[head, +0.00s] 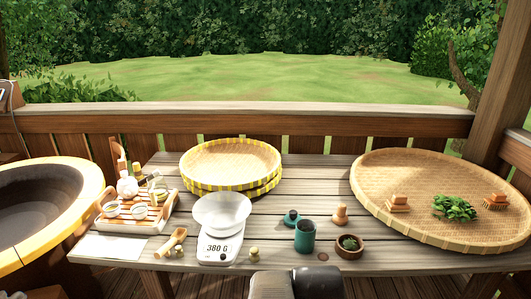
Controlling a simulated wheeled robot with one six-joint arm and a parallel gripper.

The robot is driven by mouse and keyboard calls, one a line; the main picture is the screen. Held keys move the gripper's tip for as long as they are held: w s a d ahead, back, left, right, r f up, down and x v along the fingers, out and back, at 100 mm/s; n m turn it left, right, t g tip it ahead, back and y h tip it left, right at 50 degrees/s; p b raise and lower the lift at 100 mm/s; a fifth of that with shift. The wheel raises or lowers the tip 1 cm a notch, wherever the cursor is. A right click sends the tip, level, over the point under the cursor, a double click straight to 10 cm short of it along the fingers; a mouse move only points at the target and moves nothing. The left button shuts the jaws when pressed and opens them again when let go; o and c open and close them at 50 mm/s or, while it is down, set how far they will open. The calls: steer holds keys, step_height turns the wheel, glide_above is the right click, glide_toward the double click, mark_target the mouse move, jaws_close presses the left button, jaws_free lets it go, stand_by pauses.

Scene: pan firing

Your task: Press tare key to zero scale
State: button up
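A white kitchen scale (218,251) stands near the front of the wooden table, left of centre. Its display reads 380 G. A pale round bowl (222,211) sits on top of the scale. The keys below the display are too small to tell apart, so I cannot pick out the tare key. Grey and black parts of my arm show at the bottom edge, right of the scale. My gripper is not visible.
Left are a wooden scoop (172,242), a tea tray (150,221) and a large wok (88,190). Yellow-rimmed baskets (230,160) lie behind the scale. Right are a green cup (305,237), a small wooden bowl (350,250) and a wide woven tray (420,185).

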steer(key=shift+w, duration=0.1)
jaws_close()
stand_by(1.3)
